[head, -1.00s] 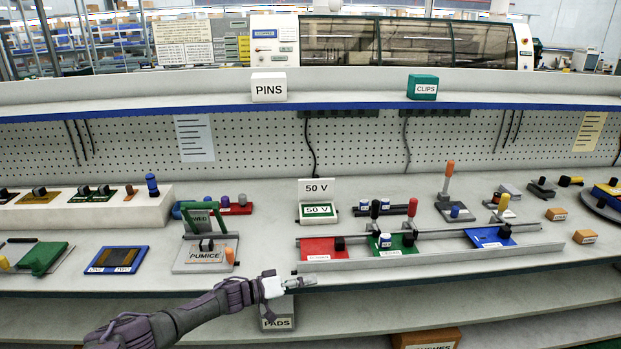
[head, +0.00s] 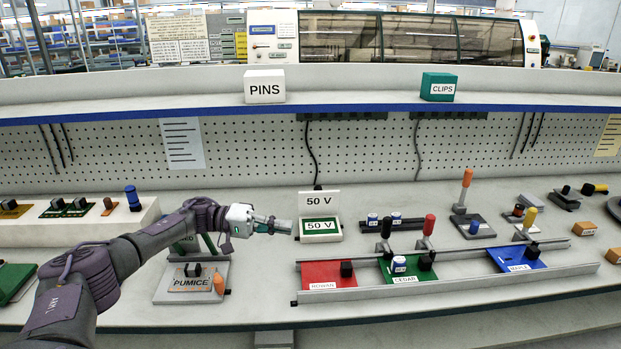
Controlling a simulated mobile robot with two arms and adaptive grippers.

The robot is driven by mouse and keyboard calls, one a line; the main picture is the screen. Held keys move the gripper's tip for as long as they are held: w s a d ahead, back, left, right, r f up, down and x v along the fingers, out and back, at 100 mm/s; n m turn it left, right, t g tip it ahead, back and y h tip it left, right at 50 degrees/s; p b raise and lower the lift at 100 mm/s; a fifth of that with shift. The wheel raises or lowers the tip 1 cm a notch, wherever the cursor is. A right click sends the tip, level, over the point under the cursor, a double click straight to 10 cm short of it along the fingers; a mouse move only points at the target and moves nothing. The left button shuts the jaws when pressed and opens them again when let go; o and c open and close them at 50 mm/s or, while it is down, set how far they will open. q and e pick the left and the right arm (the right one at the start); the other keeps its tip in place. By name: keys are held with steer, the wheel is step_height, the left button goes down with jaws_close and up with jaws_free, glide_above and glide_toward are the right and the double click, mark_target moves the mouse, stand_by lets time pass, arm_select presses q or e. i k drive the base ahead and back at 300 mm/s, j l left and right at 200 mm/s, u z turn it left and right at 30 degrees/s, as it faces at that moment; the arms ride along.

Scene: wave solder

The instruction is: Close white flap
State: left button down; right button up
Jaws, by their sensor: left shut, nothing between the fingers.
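The white flap (head: 319,201), marked 50 V, stands upright at the back of a small white box with a green-framed 50 V label (head: 321,227). The box sits on the bench in the middle of the head view. My left gripper (head: 284,226) is shut and empty. Its fingertips point right, just left of the box in the picture and lower than the flap. I cannot tell whether they touch the box. My right gripper is out of view.
A rail fixture (head: 446,285) with red, green and blue plates lies in front and to the right. A grey PUMICE fixture (head: 180,296) is under my left arm. Cylinders (head: 395,220) stand right of the box. Open bench lies between PUMICE and the rail.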

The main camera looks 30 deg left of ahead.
mark_target(317, 202)
steer(key=i+j, duration=1.2)
steer(key=j, duration=0.15)
